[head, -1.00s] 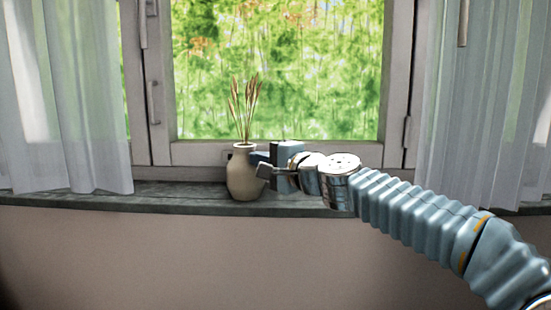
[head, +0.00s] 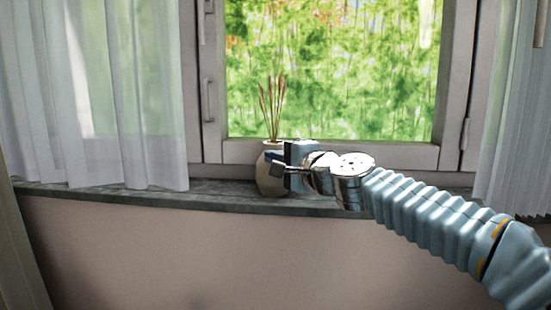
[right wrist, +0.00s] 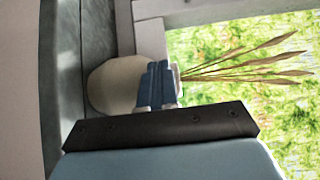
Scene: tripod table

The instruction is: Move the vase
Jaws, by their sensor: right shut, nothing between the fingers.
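The cream, rounded vase (head: 266,183) stands upright on the dark window sill, with several thin dried stalks (head: 273,105) rising from it. My right gripper (head: 276,161) is in front of the vase's upper part and hides its neck and right side. In the right wrist view the vase (right wrist: 108,88) lies sideways in the picture. The gripper's blue fingers (right wrist: 160,86) are together in front of its neck and hold nothing. Whether they touch the vase I cannot tell. My left gripper is not in view.
The stone sill (head: 215,193) runs along under the window and is clear to the left of the vase. White curtains hang at the left (head: 95,95) and right (head: 510,120). The window frame (head: 212,90) stands just behind the vase.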

